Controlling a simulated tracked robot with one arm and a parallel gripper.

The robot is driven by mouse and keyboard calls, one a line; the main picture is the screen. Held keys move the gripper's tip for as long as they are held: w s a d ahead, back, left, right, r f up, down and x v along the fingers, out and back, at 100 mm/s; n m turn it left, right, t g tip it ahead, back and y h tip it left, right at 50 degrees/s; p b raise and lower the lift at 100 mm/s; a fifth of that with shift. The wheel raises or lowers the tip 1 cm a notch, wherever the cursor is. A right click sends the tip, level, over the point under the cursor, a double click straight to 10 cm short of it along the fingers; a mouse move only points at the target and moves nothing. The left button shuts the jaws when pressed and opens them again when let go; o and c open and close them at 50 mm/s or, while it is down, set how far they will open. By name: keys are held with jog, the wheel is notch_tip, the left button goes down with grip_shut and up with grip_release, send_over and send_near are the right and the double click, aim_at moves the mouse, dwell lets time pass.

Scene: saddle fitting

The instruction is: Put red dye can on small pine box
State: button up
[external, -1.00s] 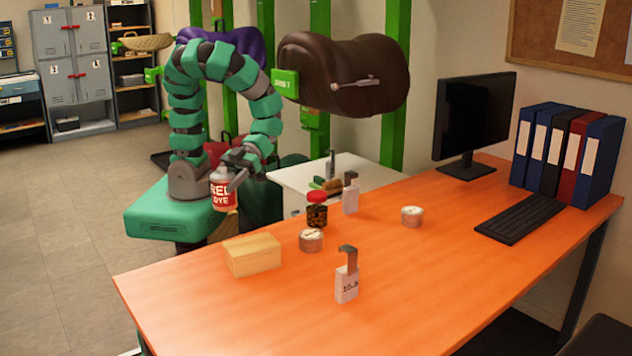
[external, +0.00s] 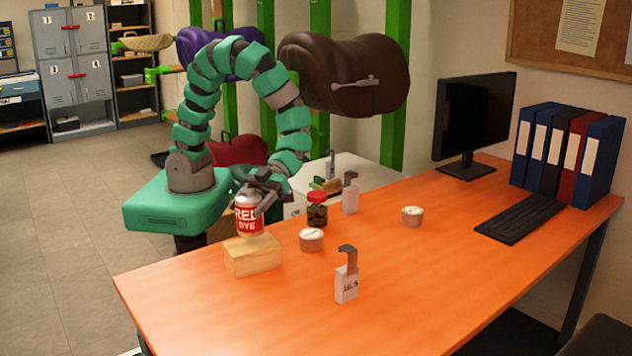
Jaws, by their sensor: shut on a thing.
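The red dye can (external: 249,218) is red and white with "RED DYE" on its label, upright, directly over the small pine box. My gripper (external: 262,196) is shut on the can near its top, from the right side. The small pine box (external: 252,257) is a pale wooden block at the left part of the orange desk. The can's bottom is at or just above the box's top; I cannot tell whether they touch.
On the orange desk (external: 420,290), a round tin (external: 311,240) stands right of the box, with a red-lidded jar (external: 317,210) behind it. A white tagged holder (external: 347,280) stands in front, another tin (external: 411,216) further right.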

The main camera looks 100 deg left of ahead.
aim_at(241, 226)
jog(key=shift+f+b, duration=0.5)
jog(key=shift+f, duration=1.3)
jog(key=shift+r, duration=0.1)
jog(key=o, duration=1.2)
jog(key=shift+o, duration=0.2)
jog(key=p+v, duration=0.2)
jog(key=v, duration=1)
jog(key=shift+w, duration=0.1)
